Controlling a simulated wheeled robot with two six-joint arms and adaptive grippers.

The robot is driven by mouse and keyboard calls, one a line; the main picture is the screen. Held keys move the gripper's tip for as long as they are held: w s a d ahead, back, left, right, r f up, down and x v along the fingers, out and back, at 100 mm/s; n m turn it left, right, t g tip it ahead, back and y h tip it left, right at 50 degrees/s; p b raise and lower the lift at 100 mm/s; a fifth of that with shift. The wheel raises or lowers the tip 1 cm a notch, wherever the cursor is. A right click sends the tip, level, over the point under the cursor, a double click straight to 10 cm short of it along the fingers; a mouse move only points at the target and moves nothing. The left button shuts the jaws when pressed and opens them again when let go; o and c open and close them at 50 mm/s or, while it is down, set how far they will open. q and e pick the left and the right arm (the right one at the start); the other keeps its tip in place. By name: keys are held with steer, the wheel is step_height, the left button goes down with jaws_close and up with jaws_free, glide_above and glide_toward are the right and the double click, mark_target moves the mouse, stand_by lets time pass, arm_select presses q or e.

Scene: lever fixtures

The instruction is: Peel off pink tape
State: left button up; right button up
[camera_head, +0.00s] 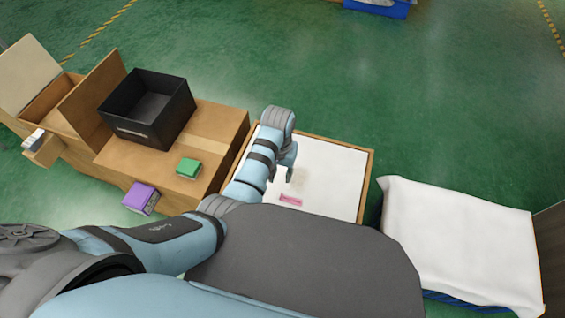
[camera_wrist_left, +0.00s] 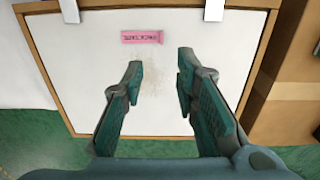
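The pink tape (camera_head: 291,199) is a short strip lying flat on a white board with a wooden frame (camera_head: 338,165). In the left wrist view the pink tape (camera_wrist_left: 142,37) has faint dark lettering and lies beyond the fingertips. My left gripper (camera_head: 290,165) is above the board, a little beyond the tape in the head view. In the left wrist view the left gripper (camera_wrist_left: 158,85) has its two fingers apart, with nothing between them but the board below. My right gripper is not in either view.
A black open bin (camera_head: 150,108), a green box (camera_head: 188,167) and a purple box (camera_head: 140,198) are on or beside cardboard boxes at the left. A white cloth-covered stand (camera_head: 462,235) is at the right. Green floor lies open behind the board.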

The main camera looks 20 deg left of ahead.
arm_select(q)
steer(key=b, duration=0.3)
glide_above(280, 196)
step_height(280, 196, down, 5)
step_height(280, 196, down, 2)
steer(key=shift+s+f+b, duration=0.15)
steer(key=shift+f+b, duration=0.1)
steer(key=shift+b, duration=0.45)
step_height(280, 196, down, 6)
steer(key=b, duration=0.3)
steer(key=shift+r+b, duration=0.2)
steer(key=shift+b, duration=0.15)
steer(key=shift+d+f, duration=0.1)
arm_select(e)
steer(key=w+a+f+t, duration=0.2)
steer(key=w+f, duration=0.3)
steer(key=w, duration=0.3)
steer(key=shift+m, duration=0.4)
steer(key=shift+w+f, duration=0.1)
arm_select(q)
steer(key=c, duration=0.7)
jaws_close()
